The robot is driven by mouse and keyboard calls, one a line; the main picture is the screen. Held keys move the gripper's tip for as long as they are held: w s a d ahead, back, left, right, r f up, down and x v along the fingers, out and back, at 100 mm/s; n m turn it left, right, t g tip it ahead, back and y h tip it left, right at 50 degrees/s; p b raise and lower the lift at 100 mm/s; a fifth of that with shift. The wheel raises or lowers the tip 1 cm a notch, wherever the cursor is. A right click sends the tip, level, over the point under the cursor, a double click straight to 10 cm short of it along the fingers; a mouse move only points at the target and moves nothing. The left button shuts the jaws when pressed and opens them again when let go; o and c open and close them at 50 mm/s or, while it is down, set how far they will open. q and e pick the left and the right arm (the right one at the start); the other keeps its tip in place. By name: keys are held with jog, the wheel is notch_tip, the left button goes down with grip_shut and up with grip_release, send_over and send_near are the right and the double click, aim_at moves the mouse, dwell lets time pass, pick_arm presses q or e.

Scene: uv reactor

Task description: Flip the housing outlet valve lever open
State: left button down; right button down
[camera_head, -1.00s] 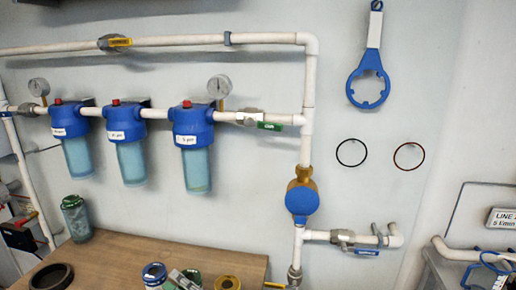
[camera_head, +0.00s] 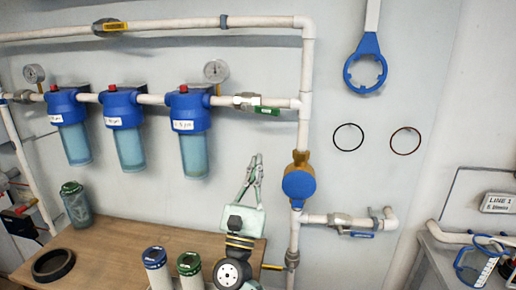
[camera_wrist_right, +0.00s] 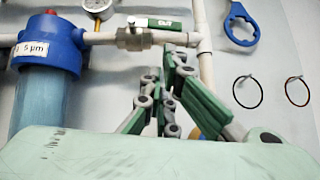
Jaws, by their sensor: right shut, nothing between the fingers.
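The housing outlet valve has a green lever (camera_head: 266,110) labelled OUT, lying along the white pipe right of the rightmost blue filter housing (camera_head: 190,112). In the right wrist view the lever (camera_wrist_right: 158,24) lies along the pipe, beyond the fingers. My right gripper (camera_head: 256,158) is raised below the lever, pointing up, with its fingers together and empty. It also shows in the right wrist view (camera_wrist_right: 172,75), apart from the lever. My left gripper is not in view.
A bypass valve with a yellow handle (camera_head: 115,26) is on the upper pipe. A blue round meter (camera_head: 299,186) hangs on the vertical pipe to the right. The table (camera_head: 150,238) below holds a dark ring (camera_head: 53,265) and several cartridges.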

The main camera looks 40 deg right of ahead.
aim_at(264, 110)
jog(key=p+x, duration=0.4)
jog(key=x, duration=0.5)
jog(key=shift+r, duration=0.15)
jog(key=n+t, duration=0.1)
jog(key=r+n+t+y+p, duration=0.1)
jog(key=n+t+y, duration=0.1)
jog(key=shift+s+d+r+n, duration=0.3)
jog(key=shift+s+r, duration=0.05)
